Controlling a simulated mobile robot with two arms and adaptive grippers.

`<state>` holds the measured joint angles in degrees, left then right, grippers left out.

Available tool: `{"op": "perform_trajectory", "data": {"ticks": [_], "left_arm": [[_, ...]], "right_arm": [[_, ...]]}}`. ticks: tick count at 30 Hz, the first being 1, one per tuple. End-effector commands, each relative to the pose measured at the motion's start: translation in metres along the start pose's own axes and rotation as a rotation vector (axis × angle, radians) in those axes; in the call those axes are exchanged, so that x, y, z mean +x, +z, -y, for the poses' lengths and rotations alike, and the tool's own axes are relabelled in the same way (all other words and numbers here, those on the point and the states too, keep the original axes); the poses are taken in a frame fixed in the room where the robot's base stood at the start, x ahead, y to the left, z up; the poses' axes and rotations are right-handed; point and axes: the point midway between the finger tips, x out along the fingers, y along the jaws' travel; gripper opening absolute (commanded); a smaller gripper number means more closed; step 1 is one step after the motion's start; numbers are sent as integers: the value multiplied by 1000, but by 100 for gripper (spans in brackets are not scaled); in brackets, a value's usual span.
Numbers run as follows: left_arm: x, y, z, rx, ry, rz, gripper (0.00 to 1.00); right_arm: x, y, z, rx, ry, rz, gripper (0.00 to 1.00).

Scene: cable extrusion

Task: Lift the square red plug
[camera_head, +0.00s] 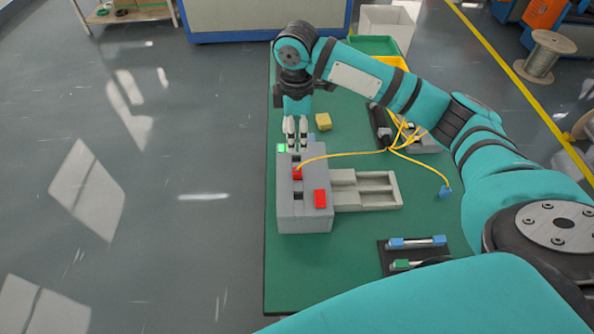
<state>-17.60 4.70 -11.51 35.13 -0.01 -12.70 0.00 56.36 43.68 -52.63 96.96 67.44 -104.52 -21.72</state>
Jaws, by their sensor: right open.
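A small square red plug (297,174) sits in a slot in the top of the grey box (305,221). A yellow cable (345,153) runs from it to the right. My right gripper (297,146) points down over the far end of the box, just beyond the plug in the picture. Its two pale fingers are slightly apart with nothing seen between them. I cannot tell its exact height above the box. My left gripper is not in view.
A grey tray (385,202), yellow block (323,121) and blue connector (446,192) lie to the right on the green table (345,270).

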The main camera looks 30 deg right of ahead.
Motion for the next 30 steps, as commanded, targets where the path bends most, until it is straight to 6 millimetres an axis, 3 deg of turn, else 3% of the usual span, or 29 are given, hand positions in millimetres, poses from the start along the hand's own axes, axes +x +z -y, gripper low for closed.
{"op": "perform_trajectory", "data": {"ticks": [9, 17, 25, 30], "left_arm": [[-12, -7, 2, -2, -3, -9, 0], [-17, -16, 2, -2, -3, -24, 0], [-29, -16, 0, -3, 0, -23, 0], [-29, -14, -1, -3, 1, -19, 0]], "right_arm": [[61, 0, 0, 1, 0, 1, 50], [80, 0, 2, 0, 0, 0, 50], [118, 1, 8, 1, 2, 0, 50], [126, 1, 8, 0, 3, -1, 50]]}}
